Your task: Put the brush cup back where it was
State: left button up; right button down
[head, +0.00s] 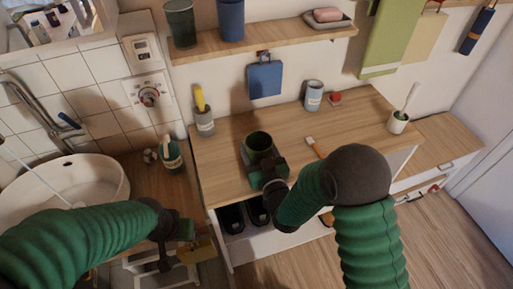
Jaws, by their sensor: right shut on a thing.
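A dark green cup (258,143) stands upright at the front of the wooden counter, with its open top toward me; it looks empty. My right gripper (262,170) is shut on this cup from the front and hides its lower part. I cannot tell whether its base touches the counter. A white cup (398,124) with a brush in it stands at the counter's right end. My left gripper (184,232) is low at the left, beside a yellowish object (198,251); its fingers are unclear.
A brush with an orange handle (315,147) lies right of the held cup. A grey-blue cup (313,96) and red item (334,98) stand behind. The wall shelf (270,38) overhangs. The counter's right middle is clear.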

aim_at(259, 162)
jog(key=shift+a, duration=0.4)
jog(key=shift+c, duration=1.4)
grip_release()
jog(key=shift+a, duration=0.3)
jog(key=shift+d, duration=0.4)
jog(key=shift+s, duration=0.25)
jog(key=v, duration=0.7)
jog(key=shift+s+a, duration=0.15)
jog(key=shift+s, duration=0.25)
jog(key=s+p, duration=0.1)
jog(key=p, duration=0.1)
jog(key=s+d+p, duration=0.1)
jog(key=shift+s+r, duration=0.35)
jog(key=shift+r, duration=0.05)
jog(key=shift+s+d+f, duration=0.2)
jog(key=shift+s+d, duration=0.1)
jog(key=shift+s, duration=0.1)
pick_arm(q)
jog(key=r, duration=0.3)
jog(key=shift+a+r, duration=0.1)
jog(key=shift+a, duration=0.3)
